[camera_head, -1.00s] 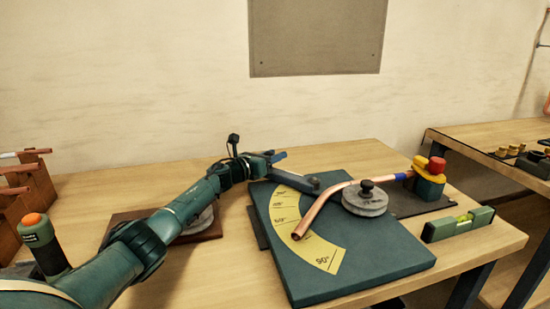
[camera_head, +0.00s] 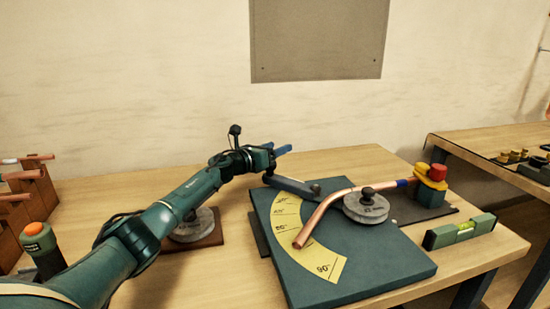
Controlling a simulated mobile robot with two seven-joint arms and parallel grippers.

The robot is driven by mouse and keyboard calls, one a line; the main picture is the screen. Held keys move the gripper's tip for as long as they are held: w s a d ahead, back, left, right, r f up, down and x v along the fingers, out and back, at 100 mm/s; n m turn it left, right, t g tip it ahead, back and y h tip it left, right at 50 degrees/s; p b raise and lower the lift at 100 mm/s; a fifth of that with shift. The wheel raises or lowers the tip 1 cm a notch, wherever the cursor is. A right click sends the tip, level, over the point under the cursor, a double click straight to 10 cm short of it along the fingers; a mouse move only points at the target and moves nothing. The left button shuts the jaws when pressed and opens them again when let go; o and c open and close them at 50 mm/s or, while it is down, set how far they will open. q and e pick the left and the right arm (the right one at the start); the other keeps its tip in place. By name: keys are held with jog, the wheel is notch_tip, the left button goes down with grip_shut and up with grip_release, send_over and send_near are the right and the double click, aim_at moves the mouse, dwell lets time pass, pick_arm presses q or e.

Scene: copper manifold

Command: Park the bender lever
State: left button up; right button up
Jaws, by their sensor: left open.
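The bender is a dark teal plate (camera_head: 375,265) with a yellow angle scale (camera_head: 281,222) and a grey round former (camera_head: 366,207) with a black knob. Its dark lever (camera_head: 292,186) lies at the far left of the plate, by the low-angle end of the scale. A bent copper tube (camera_head: 322,215) runs from a red and yellow clamp (camera_head: 432,176) past the former, its free end over the scale. My left gripper (camera_head: 283,149) is open and empty, beyond and apart from the lever's outer end; its blue fingertips point right. My right gripper is out of view.
A green spirit level (camera_head: 459,230) lies at the bench's right. A grey disc on a brown base (camera_head: 209,240) sits under my left forearm. A wooden tube rack (camera_head: 37,199) and a green orange-topped device (camera_head: 40,247) stand at left. The back of the bench is clear.

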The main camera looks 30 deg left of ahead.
pick_arm(q)
notch_tip(320, 180, up, 6)
jog(key=shift+f+p, duration=0.1)
jog(key=shift+p, duration=0.4)
